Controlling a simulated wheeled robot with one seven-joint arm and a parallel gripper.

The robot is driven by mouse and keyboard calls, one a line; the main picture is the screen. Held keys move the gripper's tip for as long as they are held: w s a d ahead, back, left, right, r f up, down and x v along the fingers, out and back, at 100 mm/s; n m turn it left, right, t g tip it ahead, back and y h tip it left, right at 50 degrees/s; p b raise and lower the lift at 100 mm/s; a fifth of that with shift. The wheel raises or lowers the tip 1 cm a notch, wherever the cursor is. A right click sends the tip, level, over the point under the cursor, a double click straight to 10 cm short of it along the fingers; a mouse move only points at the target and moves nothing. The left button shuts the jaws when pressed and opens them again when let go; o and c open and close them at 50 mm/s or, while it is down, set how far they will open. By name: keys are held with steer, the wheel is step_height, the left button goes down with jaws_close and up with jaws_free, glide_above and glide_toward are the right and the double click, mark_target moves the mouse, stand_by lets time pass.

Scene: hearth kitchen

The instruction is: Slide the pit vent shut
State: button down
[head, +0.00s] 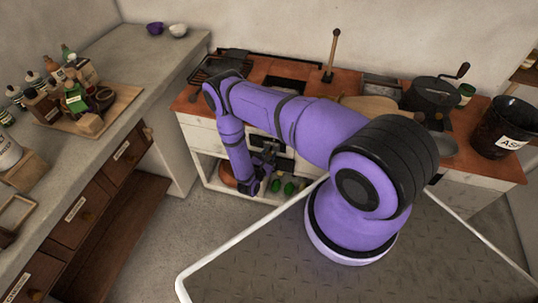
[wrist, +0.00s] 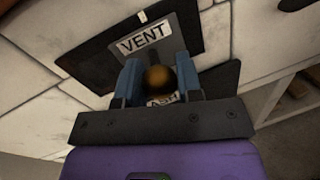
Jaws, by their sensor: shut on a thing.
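The pit vent (wrist: 107,57) is a dark plate with a white VENT label (wrist: 146,37), set in a pale tiled front, and it shows in the wrist view. A round brownish knob (wrist: 157,77) stands out in front of it. My gripper (wrist: 159,72) has its two blue fingers on either side of the knob and is shut on it. A second dark panel with a partly hidden ASH label (wrist: 163,100) lies just below the knob. In the head view my gripper (head: 268,157) is low at the counter's front, and my arm hides much of the vent.
A red-tiled counter (head: 200,104) carries a grill, a grinder and an ash bucket (head: 507,128). Below it, an open shelf holds green vegetables (head: 289,188). A grey counter with drawers (head: 100,150) stands on the left. Some floor (head: 215,210) is free between them.

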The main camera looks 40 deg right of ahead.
steer(key=w+a, duration=0.4)
steer(key=w, duration=0.1)
steer(key=shift+w, duration=0.1)
steer(key=c, duration=0.8)
jaws_free()
steer(key=shift+a, duration=0.1)
steer(key=v, duration=1)
steer(key=shift+a, duration=0.35)
